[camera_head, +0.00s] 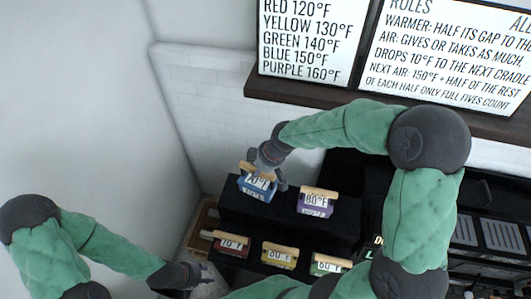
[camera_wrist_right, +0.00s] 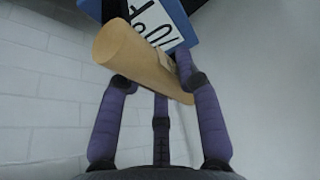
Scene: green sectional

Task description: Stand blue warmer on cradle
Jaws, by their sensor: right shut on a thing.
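The blue warmer (camera_head: 257,190) has a white label that seems to read 70°F and a wooden handle. It is at the left end of the upper black step. My right gripper (camera_head: 268,172) reaches it from above and is shut on its handle. In the right wrist view the fingers close around the tan handle (camera_wrist_right: 135,62), with the blue body (camera_wrist_right: 190,30) tilted beyond it. I cannot tell whether the warmer touches the step. My left gripper (camera_head: 197,274) is low at the left, away from the warmers; its fingers are too small to judge. I cannot make out the cradle for certain.
A purple warmer (camera_head: 315,204) marked 80°F stands right of the blue one. Red (camera_head: 231,244), yellow (camera_head: 279,257) and green (camera_head: 327,264) warmers stand on the lower step. Grey slatted panels (camera_head: 464,232) lie right, partly behind my right arm. Rule boards (camera_head: 310,40) are above.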

